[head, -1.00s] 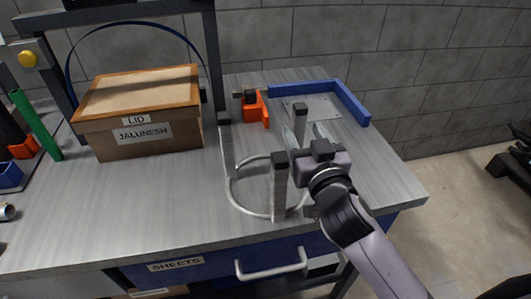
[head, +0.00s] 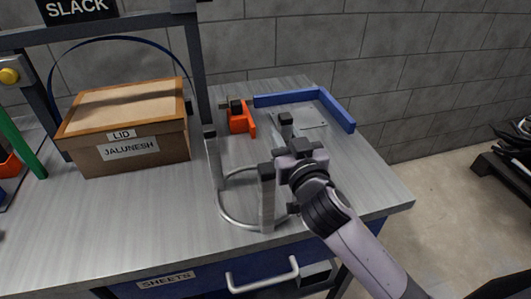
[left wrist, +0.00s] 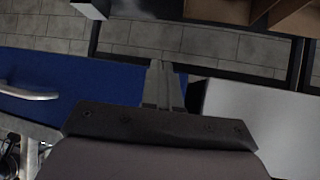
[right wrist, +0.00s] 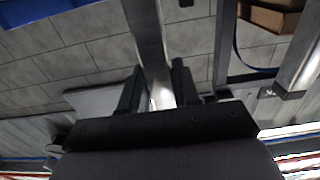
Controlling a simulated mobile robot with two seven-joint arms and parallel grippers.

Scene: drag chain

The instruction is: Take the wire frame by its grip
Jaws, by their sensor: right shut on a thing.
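The wire frame (head: 267,200) stands on the grey bench in the head view. It has a pale ring low down and three upright posts with dark tops. My right gripper (head: 288,142) is at the back right post and partly hides it. In the right wrist view a pale metal bar of the frame (right wrist: 148,35) runs between the fingers of my right gripper (right wrist: 157,82), which is shut on it. My left gripper (left wrist: 164,82) shows only in the left wrist view, fingers together, with nothing seen between them.
A box labelled JALUNESH (head: 130,150) stands left of the frame. An orange clamp-like part (head: 241,120) and a blue angle rail (head: 320,100) lie behind it. Below the bench's front edge is a drawer handle (head: 262,277). Bare bench top lies left of the frame.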

